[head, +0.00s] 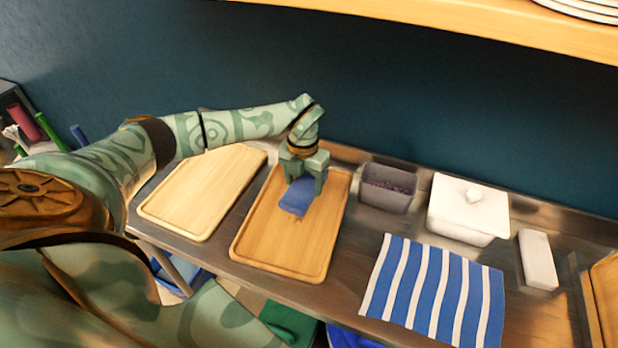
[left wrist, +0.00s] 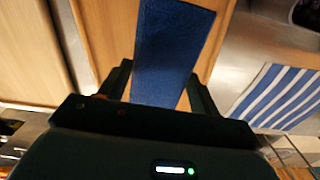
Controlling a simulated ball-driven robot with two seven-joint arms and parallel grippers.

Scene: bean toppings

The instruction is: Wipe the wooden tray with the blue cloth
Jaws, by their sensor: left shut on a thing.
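The wooden tray (head: 275,249) lies on the metal counter, and a darker brown mark shows on it near the cloth. The blue cloth (head: 297,198) is over the tray's middle, held by my left gripper (head: 305,178), which points down from above. In the left wrist view the blue cloth (left wrist: 170,50) hangs between the two dark fingers of my left gripper (left wrist: 160,85), which is shut on it. The cloth's lower end appears to touch the tray, though I cannot tell for sure. My right gripper is not in view.
A lighter wooden board (head: 203,192) lies left of the tray. To the right are a grey container (head: 388,199) of dark beans, a white lidded box (head: 467,212), a white block (head: 537,260) and a blue-striped cloth (head: 433,290). A shelf (head: 470,25) hangs above the counter.

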